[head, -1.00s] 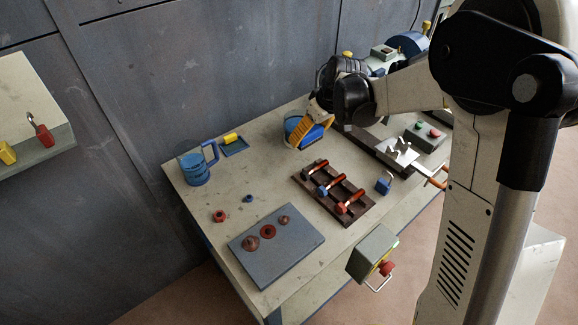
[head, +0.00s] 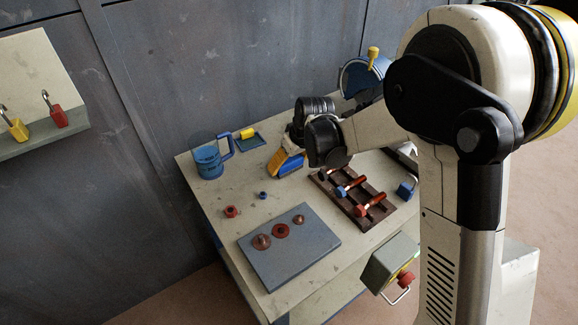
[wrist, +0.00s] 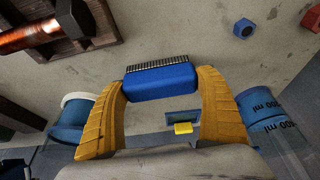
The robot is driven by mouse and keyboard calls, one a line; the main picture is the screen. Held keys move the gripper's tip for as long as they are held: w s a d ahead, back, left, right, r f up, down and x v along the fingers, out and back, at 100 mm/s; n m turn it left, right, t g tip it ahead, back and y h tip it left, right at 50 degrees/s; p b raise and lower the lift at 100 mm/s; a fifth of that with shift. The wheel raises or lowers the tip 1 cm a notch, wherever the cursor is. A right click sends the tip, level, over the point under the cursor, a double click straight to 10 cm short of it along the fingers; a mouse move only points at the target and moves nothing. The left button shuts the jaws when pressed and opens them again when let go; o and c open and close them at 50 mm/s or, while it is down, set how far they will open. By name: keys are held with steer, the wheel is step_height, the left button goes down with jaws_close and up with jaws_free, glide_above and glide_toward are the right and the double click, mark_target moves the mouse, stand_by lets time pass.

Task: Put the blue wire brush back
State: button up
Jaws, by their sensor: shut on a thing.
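The blue wire brush (wrist: 160,84) is held between the two yellow fingers of my gripper (wrist: 162,98). In the wrist view its blue block faces me and its dark bristles show along the far edge. In the head view, my gripper (head: 284,161) and a blue part of the brush (head: 291,167) are over the back half of the table, left of the bolt rack. I cannot tell its exact height above the table. A white-rimmed blue container (wrist: 76,112) stands left of my fingers in the wrist view; my arm hides it in the head view.
The brown rack (head: 351,195) holds several bolts.

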steer(key=shift+f, duration=0.1)
steer(key=o, duration=1.1)
steer(key=shift+f, duration=0.15)
steer(key=shift+r, duration=0.3)
steer(key=p+v, duration=0.4)
steer(key=v, duration=0.8)
steer(key=s+d+r+m+t+h, duration=0.1)
steer(key=s+d+r+m, duration=0.2)
steer(key=s+d, duration=0.4)
steer(key=s+d+r+m+t+h, duration=0.1)
steer(key=s+d+r, duration=0.4)
steer(key=s, duration=1.1)
steer(key=d+m+t, duration=0.1)
steer(key=d+m, duration=0.1)
steer(key=d, duration=0.1)
steer(key=shift+s+d+r+m+h, duration=0.2)
steer(key=shift+d+r+m+h, duration=0.1)
steer(key=shift+r+m, duration=0.1)
